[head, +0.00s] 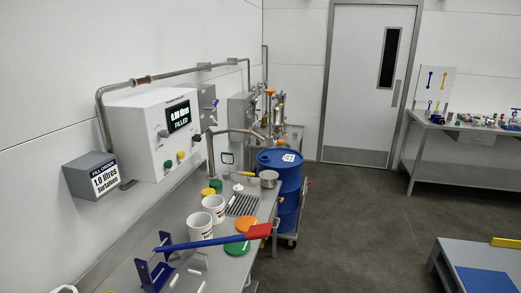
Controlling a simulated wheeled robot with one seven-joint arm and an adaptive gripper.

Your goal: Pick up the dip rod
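My gripper is not in view.
A blue drum (289,185) stands on a cart beyond the counter. A side table (463,127) is at the right, and a low platform (478,266) at the lower right. The floor between is clear.

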